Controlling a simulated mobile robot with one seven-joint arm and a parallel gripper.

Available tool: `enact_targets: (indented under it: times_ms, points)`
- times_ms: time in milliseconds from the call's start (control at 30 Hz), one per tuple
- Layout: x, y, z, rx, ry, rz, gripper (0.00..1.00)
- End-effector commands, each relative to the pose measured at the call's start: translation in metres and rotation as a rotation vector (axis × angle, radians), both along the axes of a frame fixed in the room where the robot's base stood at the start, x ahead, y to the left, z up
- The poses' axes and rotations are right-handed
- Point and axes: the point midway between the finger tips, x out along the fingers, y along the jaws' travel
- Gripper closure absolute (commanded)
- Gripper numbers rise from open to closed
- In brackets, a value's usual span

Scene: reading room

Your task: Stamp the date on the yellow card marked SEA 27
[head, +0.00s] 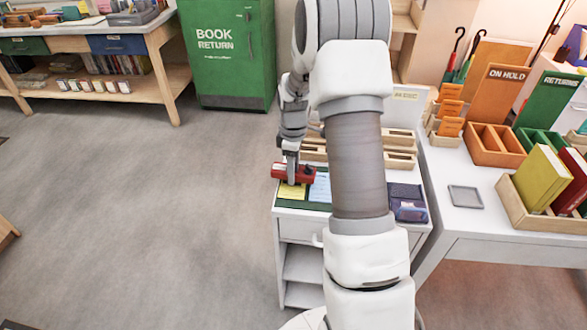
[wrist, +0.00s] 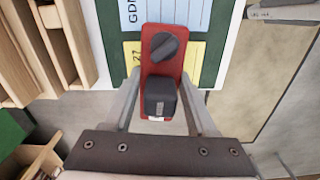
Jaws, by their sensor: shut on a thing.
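My gripper (head: 291,165) is shut on a red date stamp (head: 300,174) with dark knobs. The stamp (wrist: 149,74) also lies between the fingers (wrist: 160,98) in the wrist view. A yellow card (head: 291,190) lies on the green mat (head: 318,206) at the left of the white desk. In the wrist view the yellow card (wrist: 191,62) shows a "27" at its left end, and the stamp covers its middle. The letters beside the 27 are hidden. I cannot tell whether the stamp touches the card.
A pale blue card (head: 320,188) marked GDN lies beside the yellow one. Wooden racks (head: 398,160) stand behind, and a dark blue pad or box (head: 405,192) is at the desk's right. A white table (head: 470,218) with trays is further right. The floor to the left is clear.

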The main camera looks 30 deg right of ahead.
Motion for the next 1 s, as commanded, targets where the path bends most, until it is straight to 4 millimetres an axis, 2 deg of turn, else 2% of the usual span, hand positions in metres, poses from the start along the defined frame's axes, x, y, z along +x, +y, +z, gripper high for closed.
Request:
enact_targets:
  times_ms: [1000]
  points:
    - [0.0, 0.0, -0.01, -0.001, -0.001, 0.0, 0.85]
